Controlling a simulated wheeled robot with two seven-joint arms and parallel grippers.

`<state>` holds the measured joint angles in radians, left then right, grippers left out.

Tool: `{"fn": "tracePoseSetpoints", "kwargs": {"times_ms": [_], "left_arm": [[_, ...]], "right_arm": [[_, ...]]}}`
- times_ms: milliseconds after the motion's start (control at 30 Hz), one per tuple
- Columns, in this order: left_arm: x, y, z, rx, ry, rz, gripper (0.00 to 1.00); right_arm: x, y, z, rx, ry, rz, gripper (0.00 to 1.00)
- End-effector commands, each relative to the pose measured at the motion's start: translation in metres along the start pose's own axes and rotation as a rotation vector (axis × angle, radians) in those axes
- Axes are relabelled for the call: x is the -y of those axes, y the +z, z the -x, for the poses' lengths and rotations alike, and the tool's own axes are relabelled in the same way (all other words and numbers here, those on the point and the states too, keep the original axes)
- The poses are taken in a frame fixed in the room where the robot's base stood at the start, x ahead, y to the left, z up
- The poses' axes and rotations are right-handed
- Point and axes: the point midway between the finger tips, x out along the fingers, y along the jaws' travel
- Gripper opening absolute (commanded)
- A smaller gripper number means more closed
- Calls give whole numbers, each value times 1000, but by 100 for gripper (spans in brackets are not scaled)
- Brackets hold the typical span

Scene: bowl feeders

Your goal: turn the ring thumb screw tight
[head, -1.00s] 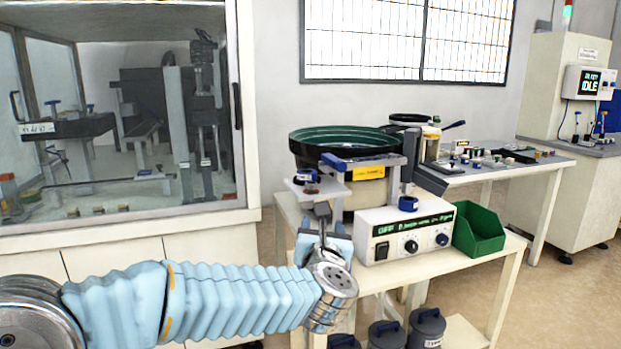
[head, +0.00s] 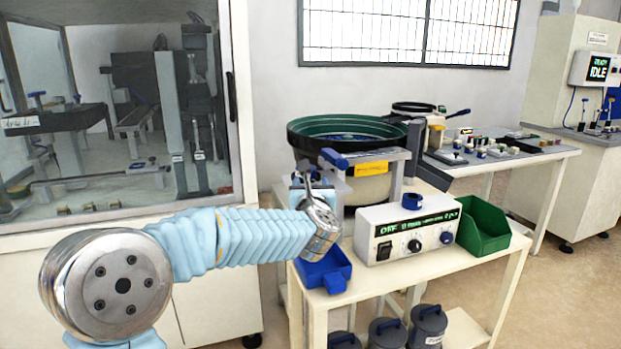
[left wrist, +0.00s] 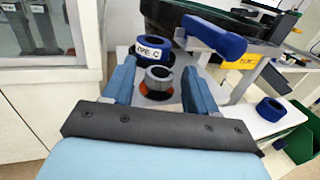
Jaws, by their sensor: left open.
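In the left wrist view, a grey metallic ring piece (left wrist: 159,78), which looks like the ring thumb screw, stands on an orange-red base. A blue ring with a white "TYPE C" label (left wrist: 153,48) sits just behind it. My left gripper (left wrist: 160,67) is open, with one blue finger on each side of the grey ring; I see gaps and no clear contact. In the head view, my left gripper (head: 305,178) is at the front left of the bowl feeder (head: 345,135), and its wrist hides the ring. My right gripper is not in view.
A blue-handled lever (left wrist: 215,37) reaches over close to the right finger. A control box (head: 405,232) with a blue ring (head: 412,201) on top stands to the right, beside a green bin (head: 482,226). A blue bin (head: 324,270) lies below my wrist.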

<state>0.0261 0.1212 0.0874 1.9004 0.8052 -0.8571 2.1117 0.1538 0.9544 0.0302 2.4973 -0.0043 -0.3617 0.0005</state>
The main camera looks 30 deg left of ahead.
Motion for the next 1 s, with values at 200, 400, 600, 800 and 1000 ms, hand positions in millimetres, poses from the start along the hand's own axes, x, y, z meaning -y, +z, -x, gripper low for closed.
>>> {"fn": "tracePoseSetpoints", "kwargs": {"times_ms": [200, 400, 600, 800, 1000], "left_arm": [[-1, 0, -16, 0, 1, -2, 57], [0, -1, -16, 0, 0, -1, 57], [0, 0, -16, 0, 0, -1, 34], [0, 0, -16, 1, 0, -1, 4], [0, 2, -16, 4, 0, 1, 4]], "right_arm": [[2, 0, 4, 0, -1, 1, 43], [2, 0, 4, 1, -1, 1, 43], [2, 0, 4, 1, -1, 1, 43], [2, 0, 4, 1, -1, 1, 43], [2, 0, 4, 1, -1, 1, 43]]}}
